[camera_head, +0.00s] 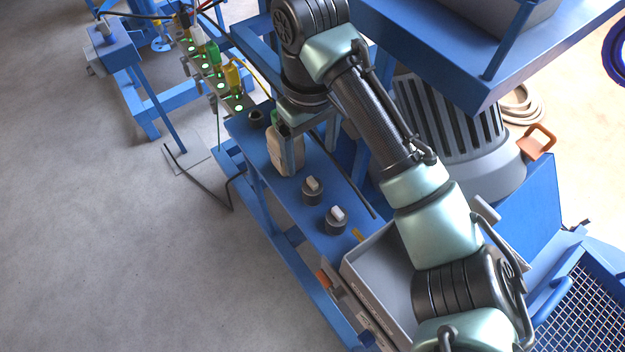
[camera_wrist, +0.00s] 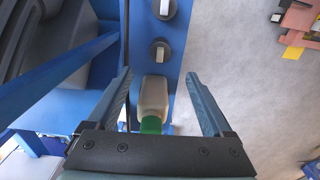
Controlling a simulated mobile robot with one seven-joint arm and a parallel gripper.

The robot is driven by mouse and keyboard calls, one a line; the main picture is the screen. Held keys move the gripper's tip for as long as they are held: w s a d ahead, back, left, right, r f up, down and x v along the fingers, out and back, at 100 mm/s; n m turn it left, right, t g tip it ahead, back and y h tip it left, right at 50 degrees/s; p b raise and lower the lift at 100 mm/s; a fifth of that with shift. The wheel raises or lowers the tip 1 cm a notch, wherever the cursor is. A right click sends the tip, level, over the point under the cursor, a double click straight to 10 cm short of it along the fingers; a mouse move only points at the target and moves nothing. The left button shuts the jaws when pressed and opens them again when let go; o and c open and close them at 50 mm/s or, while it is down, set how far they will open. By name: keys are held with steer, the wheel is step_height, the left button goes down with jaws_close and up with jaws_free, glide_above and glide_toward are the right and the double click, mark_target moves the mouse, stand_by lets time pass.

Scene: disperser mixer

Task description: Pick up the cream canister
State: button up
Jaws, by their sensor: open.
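The cream canister (camera_head: 285,155) stands on the blue bench shelf, and my gripper (camera_head: 291,150) is right at it, partly covering it. In the wrist view the canister (camera_wrist: 154,97) has a cream body and a green cap (camera_wrist: 151,125). It lies between the two spread fingers of my gripper (camera_wrist: 163,85), with clear gaps on both sides. The fingers do not appear to touch it. In the head view its top is partly hidden by my gripper.
Two dark knobs with pale grips, one nearer the canister (camera_head: 312,190) and one farther (camera_head: 336,219), stand on the blue shelf (camera_head: 328,172). A grey tray (camera_head: 372,262) lies at the shelf's near end. A large grey motor (camera_head: 455,130) stands to the right. Open floor lies left.

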mark_target(313, 181)
steer(key=f, duration=0.4)
steer(key=shift+w+f, duration=0.3)
steer(key=shift+w, duration=0.05)
steer(key=shift+s+f+p, duration=0.3)
steer(key=shift+p, duration=0.15)
steer(key=f, duration=0.2)
steer(key=f+p, duration=0.1)
steer(key=f, duration=0.2)
steer(key=shift+s+d, duration=0.15)
steer(key=shift+s, duration=0.05)
steer(key=shift+r, duration=0.1)
jaws_close()
